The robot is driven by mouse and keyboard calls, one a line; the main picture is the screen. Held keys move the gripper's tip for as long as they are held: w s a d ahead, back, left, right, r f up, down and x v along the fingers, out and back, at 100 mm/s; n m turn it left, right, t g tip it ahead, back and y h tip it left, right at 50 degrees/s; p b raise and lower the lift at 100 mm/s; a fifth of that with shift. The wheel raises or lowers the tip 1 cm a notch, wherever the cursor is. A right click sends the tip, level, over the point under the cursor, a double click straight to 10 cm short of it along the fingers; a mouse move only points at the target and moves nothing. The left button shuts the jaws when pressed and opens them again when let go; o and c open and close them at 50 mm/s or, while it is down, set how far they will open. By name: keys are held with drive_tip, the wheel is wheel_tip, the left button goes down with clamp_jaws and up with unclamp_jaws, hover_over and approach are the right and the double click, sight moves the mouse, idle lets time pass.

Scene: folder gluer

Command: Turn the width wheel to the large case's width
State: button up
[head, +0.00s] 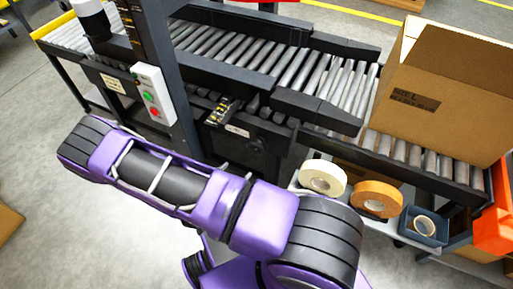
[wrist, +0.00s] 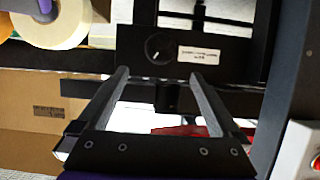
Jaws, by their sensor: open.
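The width wheel (wrist: 159,48) is a dark round knob with a small pale mark, on a black panel beside a white label (wrist: 199,53). My gripper (wrist: 160,74) is open and empty in the wrist view. The wheel appears beyond and between its fingertips, and I see no contact. The gripper is not visible in the head view. The large case (head: 440,95), a brown carton marked L, stands on the rollers at right.
A white tape roll (head: 322,178), an orange roll (head: 376,199) and a blue bin (head: 424,228) lie below the conveyor. A button box (head: 153,95) is on the column at left.

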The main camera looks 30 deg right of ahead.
sight(254, 151)
drive_tip(key=b+x, duration=0.1)
drive_tip(key=x, duration=1.6)
drive_tip(key=shift+a+f+b, duration=0.1)
drive_tip(key=shift+b, duration=0.3)
drive_tip(key=c, duration=1.1)
drive_tip(key=n+g+h, duration=0.1)
drive_tip(key=n+g, duration=0.1)
drive_tip(key=n, duration=0.1)
drive_tip(key=shift+s+h, duration=0.1)
drive_tip(key=shift+h, duration=0.2)
drive_tip(key=n+g+h, duration=0.1)
drive_tip(key=n, duration=0.2)
drive_tip(key=shift+n+h, duration=0.3)
drive_tip(key=n+h, duration=0.2)
drive_tip(key=n, duration=0.1)
drive_tip(key=shift+n+g, duration=0.3)
drive_tip(key=shift+g, duration=0.1)
drive_tip(key=shift+n+h, duration=0.7)
drive_tip(key=shift+n, duration=0.8)
